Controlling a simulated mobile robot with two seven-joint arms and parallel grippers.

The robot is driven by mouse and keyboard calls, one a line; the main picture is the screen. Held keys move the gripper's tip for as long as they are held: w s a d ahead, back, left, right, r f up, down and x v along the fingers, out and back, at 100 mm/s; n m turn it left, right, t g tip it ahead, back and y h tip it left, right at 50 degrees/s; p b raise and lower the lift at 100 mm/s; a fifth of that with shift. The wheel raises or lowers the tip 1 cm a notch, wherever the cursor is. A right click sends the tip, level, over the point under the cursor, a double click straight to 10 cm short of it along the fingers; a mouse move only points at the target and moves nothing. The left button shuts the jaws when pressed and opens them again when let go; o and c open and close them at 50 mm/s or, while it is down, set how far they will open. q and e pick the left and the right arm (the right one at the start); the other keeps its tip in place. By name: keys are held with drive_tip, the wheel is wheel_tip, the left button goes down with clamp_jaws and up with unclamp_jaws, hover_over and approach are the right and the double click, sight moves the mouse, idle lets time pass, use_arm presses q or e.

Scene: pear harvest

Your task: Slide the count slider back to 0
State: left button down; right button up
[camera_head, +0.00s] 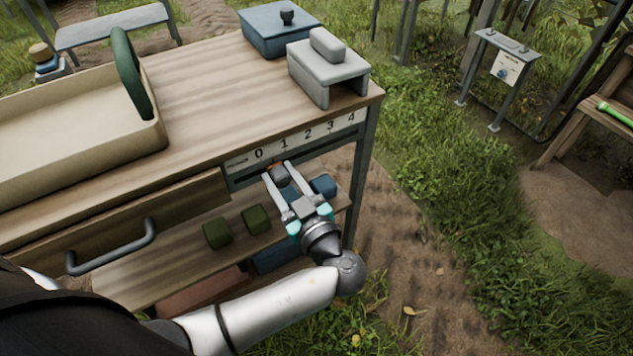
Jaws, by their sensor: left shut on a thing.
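The count scale (309,135) is a pale strip on the workbench's front edge, marked 0 to 4 from left to right. A dark slot runs just under it. My left gripper (277,173) reaches up from below and is shut on the knob. My right gripper is not in view.
The wooden workbench (200,85) carries a beige tray (75,150) with a green handle, a grey block-shaped device (328,70) and a blue box (278,30). A drawer with a dark handle (112,248) is left of the scale. Green blocks (217,233) lie on the shelf below.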

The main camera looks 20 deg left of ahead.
use_arm(q)
drive_tip(key=shift+s+a, duration=0.45)
drive_tip(key=shift+s, duration=0.35)
drive_tip(key=shift+s+a, duration=0.2)
drive_tip(key=shift+a, duration=0.2)
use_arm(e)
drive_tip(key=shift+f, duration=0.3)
use_arm(q)
drive_tip(key=shift+a, duration=0.1)
drive_tip(key=shift+c, duration=2.1)
unclamp_jaws()
drive_tip(key=shift+s, duration=0.1)
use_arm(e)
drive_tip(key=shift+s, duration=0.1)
